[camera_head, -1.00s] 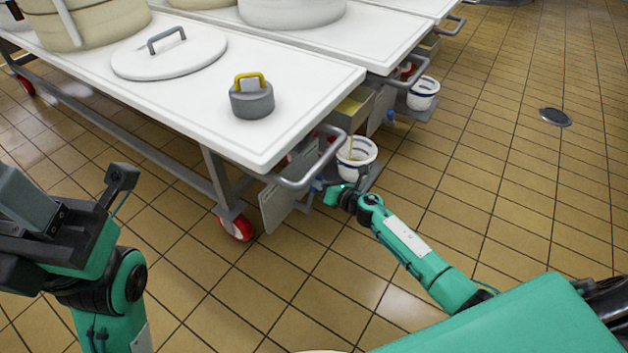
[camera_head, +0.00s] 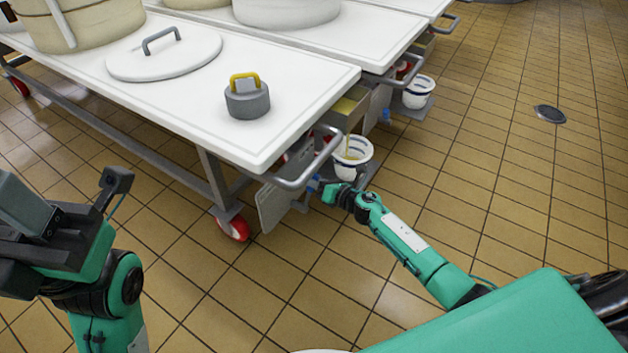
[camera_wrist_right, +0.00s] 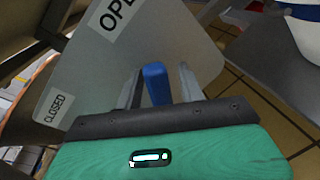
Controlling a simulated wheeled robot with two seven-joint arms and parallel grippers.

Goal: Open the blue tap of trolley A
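The blue tap handle (camera_wrist_right: 157,86) stands between the two fingers of my right gripper (camera_wrist_right: 160,84) in the right wrist view. The fingers are open around it, with a narrow gap on each side. Behind it is a grey plate (camera_wrist_right: 165,45) marked OPEN at the top and CLOSED at lower left. In the head view my right gripper (camera_head: 328,190) is at the blue tap (camera_head: 313,183), under the handrail of the nearest white trolley (camera_head: 300,110). No letter A is visible. My left gripper (camera_head: 25,225) is at the left edge, away from the trolley; its fingers are unclear.
A white, blue-striped bucket (camera_head: 352,160) stands just beyond my right gripper, with a thin yellowish stream above it. The metal handrail (camera_head: 310,170) passes close above the gripper. A second bucket (camera_head: 418,92) stands by the farther trolley. Tiled floor is free at right.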

